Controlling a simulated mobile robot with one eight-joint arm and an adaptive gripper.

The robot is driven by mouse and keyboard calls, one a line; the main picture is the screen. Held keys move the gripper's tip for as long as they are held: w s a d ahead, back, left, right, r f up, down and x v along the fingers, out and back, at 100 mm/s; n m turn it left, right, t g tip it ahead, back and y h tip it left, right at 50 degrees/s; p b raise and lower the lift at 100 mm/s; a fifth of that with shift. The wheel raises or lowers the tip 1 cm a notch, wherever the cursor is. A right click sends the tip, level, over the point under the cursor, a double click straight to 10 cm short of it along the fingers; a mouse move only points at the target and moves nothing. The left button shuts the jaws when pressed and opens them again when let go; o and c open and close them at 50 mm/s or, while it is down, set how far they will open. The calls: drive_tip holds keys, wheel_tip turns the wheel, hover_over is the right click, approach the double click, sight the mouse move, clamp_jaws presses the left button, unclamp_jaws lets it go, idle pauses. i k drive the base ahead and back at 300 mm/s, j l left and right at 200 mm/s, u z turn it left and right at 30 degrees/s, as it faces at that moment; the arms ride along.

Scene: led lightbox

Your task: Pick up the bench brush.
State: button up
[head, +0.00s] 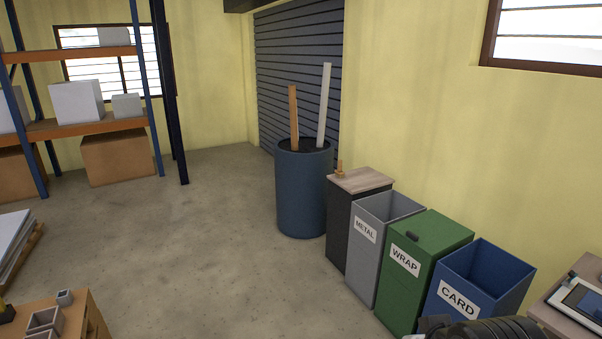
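I cannot make out a bench brush for certain. A small orange-brown wooden thing (340,169) with a short upright part is on the wooden top of a dark cabinet (361,180), right of the blue barrel. It is too small to tell whether it is the brush. A dark, ribbed part of my arm shows at the bottom edge, right of centre. My gripper's fingertips do not show.
Grey METAL (365,230), green WRAP (404,262) and blue CARD (457,303) bins line the right wall. A blue barrel (302,195) holds two long pieces. A bench with a device (580,300) is at right, a small wooden table lower left. The middle floor is clear.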

sight(339, 172)
drive_tip(key=i, duration=2.5)
drive_tip(key=i+z, duration=0.1)
drive_tip(key=i, duration=0.65)
drive_tip(key=i+j, duration=0.15)
drive_tip(key=i, duration=0.6)
drive_tip(key=i+j+z, duration=0.15)
drive_tip(key=i, duration=0.65)
